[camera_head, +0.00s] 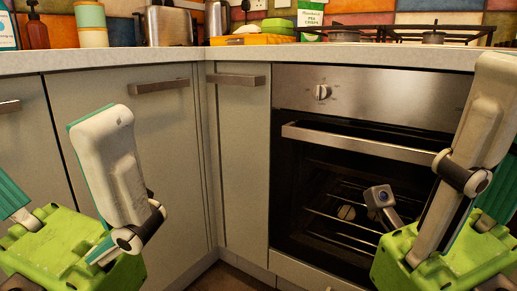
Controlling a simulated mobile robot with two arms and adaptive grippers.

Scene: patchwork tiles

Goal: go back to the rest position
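The task names no object. My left arm stands at the left with its white and teal link upright above a green body part. Its gripper does not show. My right arm stands at the right in a similar folded pose, in front of the oven (360,165). A small grey part with a round dark face shows beside that arm, before the oven opening. I cannot tell what it is, and no gripper fingers are visible there.
The oven's handle (355,142) crosses its front and wire racks show inside. Grey cabinets (240,165) with bar handles meet at a corner. The worktop (250,54) holds a toaster (168,25), a yellow tray (251,40) and a gas hob (410,33).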

